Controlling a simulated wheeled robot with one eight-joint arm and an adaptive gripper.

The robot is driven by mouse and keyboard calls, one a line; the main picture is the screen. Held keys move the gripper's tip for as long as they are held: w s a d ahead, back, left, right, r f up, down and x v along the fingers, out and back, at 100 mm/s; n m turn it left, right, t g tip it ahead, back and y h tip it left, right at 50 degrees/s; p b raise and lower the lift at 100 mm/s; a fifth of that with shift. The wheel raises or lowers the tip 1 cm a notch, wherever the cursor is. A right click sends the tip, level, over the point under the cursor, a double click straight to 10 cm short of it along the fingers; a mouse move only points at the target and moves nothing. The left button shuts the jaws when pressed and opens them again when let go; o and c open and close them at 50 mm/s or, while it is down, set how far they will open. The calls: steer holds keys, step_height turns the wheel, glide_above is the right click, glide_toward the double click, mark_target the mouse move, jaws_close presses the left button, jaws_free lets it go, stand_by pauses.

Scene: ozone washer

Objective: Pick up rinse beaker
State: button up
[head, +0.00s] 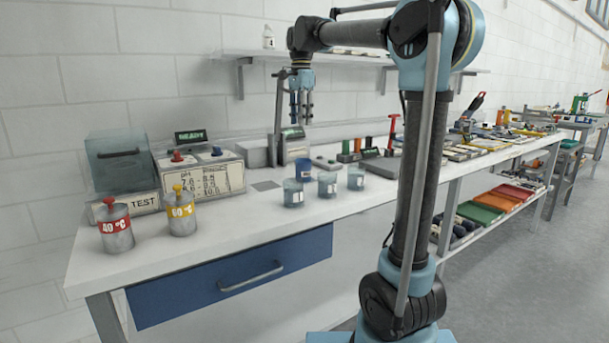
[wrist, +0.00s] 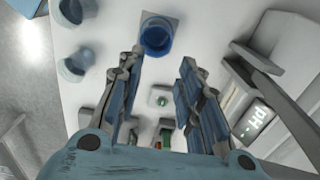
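A blue beaker (head: 304,169) and three clear, bluish beakers stand upright on the white bench: a left one (head: 293,193), a middle one (head: 327,184) and a right one (head: 356,179). Their labels are too small to read, so I cannot tell which is the rinse beaker. My gripper (head: 301,118) points down, well above the bench and behind the beakers. In the wrist view my gripper (wrist: 160,65) is open and empty. The blue beaker (wrist: 157,36) shows just past the fingertips there, and two clear beakers are at upper left.
A stand with a lit display (head: 291,147) rises close beside my gripper; it also shows at right in the wrist view (wrist: 255,122).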

steer(key=o, duration=0.9)
steer(key=shift+w+d+f, duration=0.1)
steer(key=shift+d, duration=0.2)
steer(key=shift+c, duration=0.2)
glide_toward(303, 165)
steer(key=w+f, duration=0.3)
steer(key=f, duration=0.3)
steer(key=shift+f, duration=2.55)
